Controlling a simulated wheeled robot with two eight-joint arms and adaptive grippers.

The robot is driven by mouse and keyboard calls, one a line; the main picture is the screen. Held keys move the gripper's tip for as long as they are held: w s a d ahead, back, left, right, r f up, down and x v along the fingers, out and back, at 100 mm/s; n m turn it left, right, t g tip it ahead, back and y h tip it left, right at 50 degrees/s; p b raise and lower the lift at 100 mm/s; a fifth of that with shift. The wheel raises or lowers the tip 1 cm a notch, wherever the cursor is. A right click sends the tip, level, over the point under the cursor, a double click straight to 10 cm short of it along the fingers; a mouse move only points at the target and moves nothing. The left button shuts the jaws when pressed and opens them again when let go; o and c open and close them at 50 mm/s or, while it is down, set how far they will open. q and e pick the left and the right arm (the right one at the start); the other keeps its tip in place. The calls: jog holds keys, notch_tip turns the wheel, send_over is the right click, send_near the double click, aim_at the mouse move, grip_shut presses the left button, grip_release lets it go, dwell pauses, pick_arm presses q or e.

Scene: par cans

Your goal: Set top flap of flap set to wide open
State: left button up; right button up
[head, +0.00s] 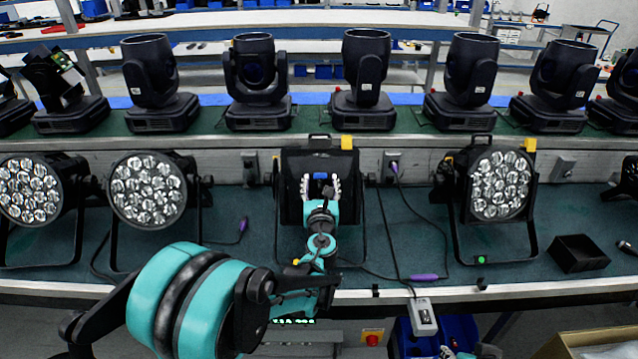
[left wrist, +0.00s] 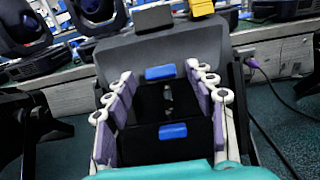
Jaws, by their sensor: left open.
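The flap set (head: 292,205) is a black panelled unit on the front of the middle lamp in the head view. In the left wrist view its wide dark panel (left wrist: 195,42) spans the back. A blue tab (left wrist: 166,72) sits at that panel's lower edge, and a second blue tab (left wrist: 172,131) lies lower on a black flap. My left gripper (head: 320,182) is in front of the flap set, fingers open. In the left wrist view its fingers (left wrist: 163,88) stand either side of the blue tabs; contact cannot be told.
Par cans stand left (head: 152,190) and right (head: 500,185) of the flap set. Moving-head lamps (head: 366,70) line the shelf behind. Cables (head: 430,225) hang to the right.

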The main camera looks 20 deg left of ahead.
aim_at(320, 162)
pick_arm(q)
jog(key=shift+x, duration=0.8)
jog(key=c, duration=1.2)
jog(key=shift+o, duration=0.2)
jog(key=shift+s+r+g+p, duration=0.15)
jog(key=shift+r+g+p, duration=0.25)
jog(key=shift+p, duration=0.35)
jog(key=w+r+g+h+p, duration=0.1)
jog(key=r+g+p, duration=0.2)
jog(key=g+p, duration=0.2)
jog(key=w+r+g+h+p, duration=0.1)
jog(key=g+p, duration=0.4)
jog(key=p, duration=0.6)
jog(key=w+a+r+g+h+p, duration=0.1)
jog(key=r+g+h+p, duration=0.1)
jog(key=r+g+p, duration=0.3)
jog(key=shift+r+h+p, duration=0.1)
jog(key=shift+h+p, duration=0.2)
jog(key=shift+p, duration=1.3)
jog(key=shift+w+a+r+g+h+p, duration=0.1)
jog(key=shift+w+g+h+p, duration=0.15)
jog(key=shift+g+p, duration=0.55)
jog(key=shift+w+a+g+h+p, duration=0.15)
jog(key=shift+w+g+p, duration=0.2)
jog(key=shift+g+p, duration=0.45)
jog(key=shift+d, duration=0.1)
